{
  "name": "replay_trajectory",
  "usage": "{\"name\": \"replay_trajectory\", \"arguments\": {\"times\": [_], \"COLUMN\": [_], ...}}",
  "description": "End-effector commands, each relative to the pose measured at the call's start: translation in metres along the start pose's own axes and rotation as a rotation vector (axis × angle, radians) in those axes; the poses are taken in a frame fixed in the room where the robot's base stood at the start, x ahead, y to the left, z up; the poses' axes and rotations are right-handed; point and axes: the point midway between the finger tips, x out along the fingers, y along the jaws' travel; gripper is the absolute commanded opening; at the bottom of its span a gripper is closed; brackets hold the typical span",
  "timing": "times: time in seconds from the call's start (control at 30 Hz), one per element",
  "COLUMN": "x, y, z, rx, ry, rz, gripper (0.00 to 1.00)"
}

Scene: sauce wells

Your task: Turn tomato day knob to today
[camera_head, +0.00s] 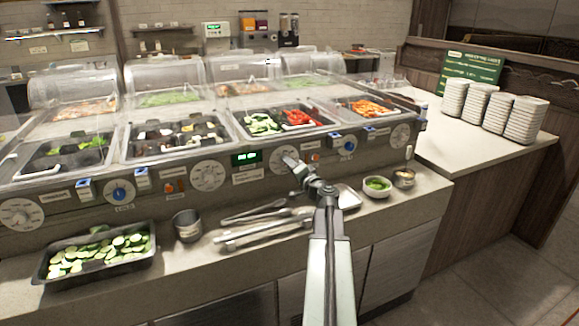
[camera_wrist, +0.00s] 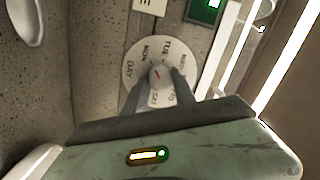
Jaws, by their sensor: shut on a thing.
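A round white day dial (camera_wrist: 133,70) with a pale centre knob (camera_wrist: 157,75) is in the middle of the wrist view. The letters DAY, MON and TUE show on its face; the lower part is hidden by my fingers. A short red mark on the knob tilts up to the right; which day it points at is not clear. My gripper (camera_wrist: 159,88) is shut on the knob, one finger on each side. In the head view my gripper (camera_head: 289,160) is at the counter's front panel, partly covering that dial (camera_head: 276,160).
Other dials (camera_head: 207,176) and blue knobs (camera_head: 119,191) line the panel. A green display (camera_head: 246,158) is left of the held dial. Tongs (camera_head: 262,231), a steel cup (camera_head: 187,226), a cucumber tray (camera_head: 150,259) and small bowls (camera_head: 377,193) occupy the ledge below.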

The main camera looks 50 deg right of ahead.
Motion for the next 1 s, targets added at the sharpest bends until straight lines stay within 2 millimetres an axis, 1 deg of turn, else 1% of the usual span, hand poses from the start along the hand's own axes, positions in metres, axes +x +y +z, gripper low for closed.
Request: {"name": "replay_trajectory", "arguments": {"times": [0.4,0.6,0.8,1.0], "x": [-0.0008,-0.0008,-0.0007,-0.0006], "y": [0.0029,0.0030,0.0029,0.0028], "z": [0.0002,0.0007,0.0008,0.0010], "rx": [0.343,0.484,0.583,0.634], "ry": [0.019,0.026,0.032,0.034], "rz": [-0.025,-0.035,-0.043,-0.047], "gripper": [0.00,0.00,0.00,0.00]}}
